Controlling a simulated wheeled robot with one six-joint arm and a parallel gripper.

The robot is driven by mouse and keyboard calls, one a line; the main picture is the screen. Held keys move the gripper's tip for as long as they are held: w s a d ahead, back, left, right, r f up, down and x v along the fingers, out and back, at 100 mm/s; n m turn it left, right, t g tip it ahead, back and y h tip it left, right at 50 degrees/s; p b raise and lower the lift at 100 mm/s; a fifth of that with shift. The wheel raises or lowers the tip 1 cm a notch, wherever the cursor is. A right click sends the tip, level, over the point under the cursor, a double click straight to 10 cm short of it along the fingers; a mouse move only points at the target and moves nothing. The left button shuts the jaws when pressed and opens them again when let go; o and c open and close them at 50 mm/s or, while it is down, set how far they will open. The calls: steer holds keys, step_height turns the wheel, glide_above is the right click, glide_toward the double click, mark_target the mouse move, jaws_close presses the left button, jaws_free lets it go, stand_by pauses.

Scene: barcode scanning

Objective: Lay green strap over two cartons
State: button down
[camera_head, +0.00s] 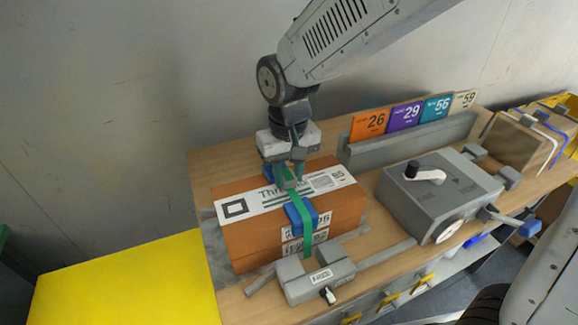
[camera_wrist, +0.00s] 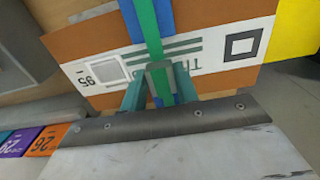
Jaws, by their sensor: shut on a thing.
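The brown carton (camera_head: 250,238) has a white label band on top and two printed labels on its front, one above the other; I cannot clearly see a seam between two cartons. The green strap (camera_head: 307,232) runs from my gripper over the top and down the front, across a blue edge piece (camera_head: 292,218). A second blue piece shows at the far edge (camera_head: 268,172). My gripper (camera_head: 288,182) points down over the carton top, shut on the strap. The wrist view shows the strap (camera_wrist: 147,28) between the fingers (camera_wrist: 160,85). Its far end is hidden.
A grey block (camera_head: 318,280) stands at the carton's front, by the strap's lower end. A grey crank machine (camera_head: 435,200) is to the right. Numbered cards (camera_head: 407,116) stand behind it. A strapped box (camera_head: 520,140) is far right. A yellow surface (camera_head: 130,285) lies left.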

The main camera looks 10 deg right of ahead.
steer(key=shift+f, duration=0.2)
steer(key=c, duration=1)
jaws_free()
step_height(320, 180, up, 8)
steer(key=shift+f, duration=0.1)
